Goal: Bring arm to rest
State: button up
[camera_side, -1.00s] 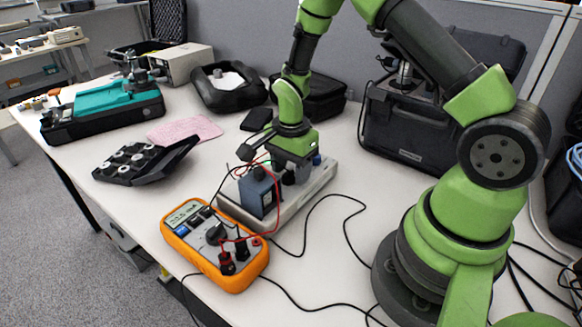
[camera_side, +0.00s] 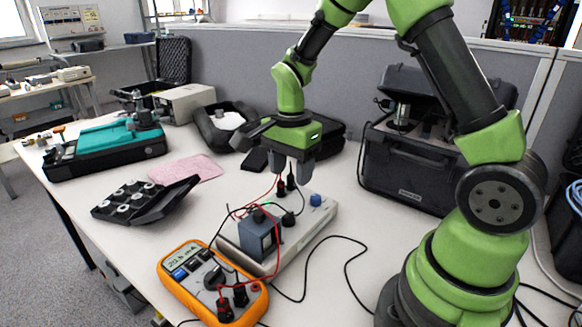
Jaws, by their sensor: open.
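My green arm stands at the right, and its gripper (camera_side: 291,165) hangs in the middle of the view, pointing down. Its dark fingers are apart with nothing seen between them. It is above the far part of a grey-white device box (camera_side: 300,240) with a blue knob (camera_side: 316,200) and black plugs. A dark blue-grey block (camera_side: 257,238) sits on the near end of the box. Red and black wires run from the box to an orange multimeter (camera_side: 210,285) with a lit display.
A black case with an open lid (camera_side: 410,165) stands behind, at the right. A teal-topped device (camera_side: 105,145), a black tray of weights (camera_side: 135,198) and a pink cloth (camera_side: 187,168) are at the left. Loose black cable (camera_side: 345,245) lies on the white table right of the box.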

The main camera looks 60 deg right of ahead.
jog(key=s+a+r+n+t+y, duration=0.1)
jog(key=s+a+r+n+t, duration=0.2)
jog(key=s+r+n, duration=0.4)
jog(key=s+a+r+n+t+y, duration=0.1)
jog(key=s+a+r+n+t, duration=0.3)
jog(key=s+r+n, duration=0.3)
notch_tip(320, 180, up, 2)
jog(key=shift+s+a+r+n, duration=0.3)
jog(key=shift+s+a, duration=0.15)
jog(key=shift+s, duration=0.6)
